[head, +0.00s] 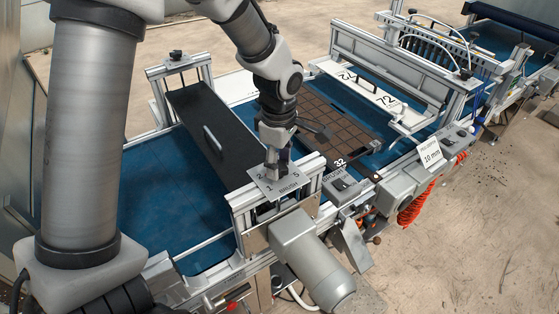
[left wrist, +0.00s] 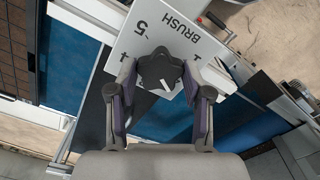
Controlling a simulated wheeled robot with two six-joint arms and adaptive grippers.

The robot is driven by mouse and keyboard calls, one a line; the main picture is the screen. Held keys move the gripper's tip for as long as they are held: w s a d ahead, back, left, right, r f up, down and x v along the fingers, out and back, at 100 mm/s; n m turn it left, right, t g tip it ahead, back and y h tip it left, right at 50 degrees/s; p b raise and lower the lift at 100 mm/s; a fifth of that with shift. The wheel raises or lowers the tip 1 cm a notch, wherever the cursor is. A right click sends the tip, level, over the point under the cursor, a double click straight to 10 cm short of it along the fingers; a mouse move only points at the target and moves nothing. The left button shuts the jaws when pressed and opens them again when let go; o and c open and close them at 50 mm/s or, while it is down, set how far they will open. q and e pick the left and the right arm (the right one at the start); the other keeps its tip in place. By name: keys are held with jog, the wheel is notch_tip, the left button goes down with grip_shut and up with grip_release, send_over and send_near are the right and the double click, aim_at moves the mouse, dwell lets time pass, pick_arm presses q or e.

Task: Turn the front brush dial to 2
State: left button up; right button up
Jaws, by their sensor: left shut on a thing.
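The front brush dial is a black knob (left wrist: 160,72) with a white pointer mark, on a pale plate (left wrist: 192,48) lettered BRUSH with numbers around the knob. The pointer faces the lower side of the knob in the left wrist view; which number it marks I cannot tell. The plate also shows in the head view (head: 290,183), where the knob is mostly hidden by the gripper. My left gripper (head: 275,160) points down over the plate. My right gripper is out of view.
A grey motor (head: 312,262) sticks out in front. A sign reading 10 mm (head: 431,155) stands right.

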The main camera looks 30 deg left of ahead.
pick_arm(q)
jog(key=o, duration=1.1)
jog(key=shift+o, duration=0.3)
jog(key=shift+a, duration=0.2)
notch_tip(320, 180, up, 12)
jog(key=shift+f, duration=0.1)
